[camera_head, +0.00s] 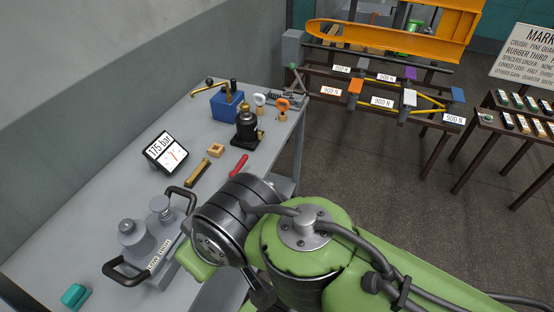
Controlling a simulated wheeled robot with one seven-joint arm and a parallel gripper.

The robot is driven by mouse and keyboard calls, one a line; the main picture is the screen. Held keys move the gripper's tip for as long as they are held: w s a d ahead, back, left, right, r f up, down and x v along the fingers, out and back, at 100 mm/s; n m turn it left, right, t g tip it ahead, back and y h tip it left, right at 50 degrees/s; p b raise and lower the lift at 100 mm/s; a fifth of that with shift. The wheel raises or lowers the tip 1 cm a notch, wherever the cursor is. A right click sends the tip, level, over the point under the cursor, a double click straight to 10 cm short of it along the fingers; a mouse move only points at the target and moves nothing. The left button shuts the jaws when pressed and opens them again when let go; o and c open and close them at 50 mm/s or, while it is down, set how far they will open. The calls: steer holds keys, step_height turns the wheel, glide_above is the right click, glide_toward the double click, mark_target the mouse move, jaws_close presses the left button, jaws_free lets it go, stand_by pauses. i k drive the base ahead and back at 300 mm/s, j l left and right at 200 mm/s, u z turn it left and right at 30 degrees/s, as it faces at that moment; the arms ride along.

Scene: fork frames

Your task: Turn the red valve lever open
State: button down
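A small red lever-like piece (238,166) lies at the right edge of the grey bench, just above my arm in the head view. I take it for the valve lever; the valve body cannot be made out, and how far the lever is turned is unclear. My green and black arm (305,235) crosses the lower middle of the picture, below and right of the red piece. My gripper's fingers do not show, so I cannot see contact with the lever. A black display (166,153) reads 175 bar.
On the grey bench (125,190), a yellow-brown bar (197,172), a black bottle-shaped device (247,127) and a blue block (226,105) stand near the lever. A grey device with black handles (150,238) is front left. Dark racks (380,90) stand beyond open floor.

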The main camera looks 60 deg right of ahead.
mark_target(240, 165)
steer(key=z, duration=1.25)
steer(key=i+l+u, duration=0.1)
steer(key=u, duration=0.3)
steer(key=i+l+u, duration=0.1)
steer(key=u, duration=0.25)
steer(key=l+u, duration=0.15)
steer(key=u, duration=0.25)
steer(key=i+l+u, duration=0.1)
steer(key=u, duration=0.25)
